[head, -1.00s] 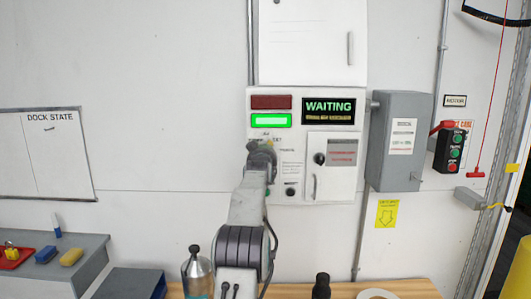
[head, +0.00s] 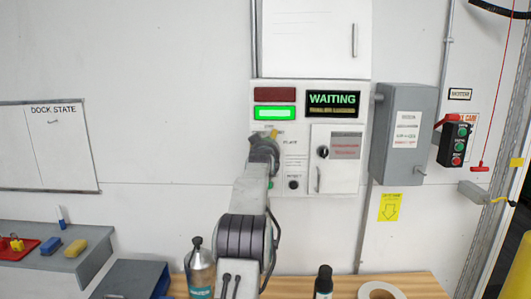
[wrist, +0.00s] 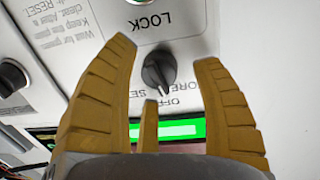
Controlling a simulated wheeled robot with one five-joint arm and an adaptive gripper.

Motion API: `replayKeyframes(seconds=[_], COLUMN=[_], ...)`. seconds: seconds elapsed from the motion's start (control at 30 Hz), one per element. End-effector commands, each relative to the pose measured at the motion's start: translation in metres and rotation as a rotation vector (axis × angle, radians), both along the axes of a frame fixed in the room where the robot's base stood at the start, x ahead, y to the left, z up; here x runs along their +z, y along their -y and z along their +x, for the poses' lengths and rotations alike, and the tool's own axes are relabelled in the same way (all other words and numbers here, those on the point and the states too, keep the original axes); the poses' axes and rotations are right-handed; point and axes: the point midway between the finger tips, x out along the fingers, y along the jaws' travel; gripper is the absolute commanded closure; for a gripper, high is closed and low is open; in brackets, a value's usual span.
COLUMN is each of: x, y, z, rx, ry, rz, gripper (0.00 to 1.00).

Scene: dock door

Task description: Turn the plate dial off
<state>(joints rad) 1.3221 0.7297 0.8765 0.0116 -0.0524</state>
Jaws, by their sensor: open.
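The wall panel (head: 335,187) is white with a red strip, a lit green strip and a WAITING display. My gripper (head: 272,136) is at its left part, below the green strip, and my arm hides what lies behind it. In the wrist view, which sees the panel upside down, a black dial (wrist: 158,72) lies between the fingers of my open gripper (wrist: 163,54). The words OFF and SET are printed near the dial on the green-strip side, LOCK on the other. The fingers stand on both sides of it with visible gaps.
A small door with a black knob (head: 322,151) is to the right of my gripper. A grey box (head: 401,167) and a button station (head: 455,141) are further right. A bottle (head: 323,281) and a tape roll (head: 378,290) stand on the wooden bench below.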

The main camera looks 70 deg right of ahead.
Motion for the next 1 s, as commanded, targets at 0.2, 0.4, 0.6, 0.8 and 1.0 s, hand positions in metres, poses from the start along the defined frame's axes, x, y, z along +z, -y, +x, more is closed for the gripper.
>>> replayKeyframes(seconds=[0.2,0.4,0.6,0.8,1.0], x=[0.001,0.003,0.003,0.004,0.005], y=[-0.017,-0.037,-0.060,-0.081,-0.097], z=[-0.004,-0.009,-0.015,-0.020,-0.024], rx=[0.000,0.000,0.000,0.000,0.000], ry=[0.000,0.000,0.000,0.000,0.000], rz=[0.001,0.000,-0.001,-0.001,-0.001], gripper=[0.40,0.40,0.40,0.40,0.40])
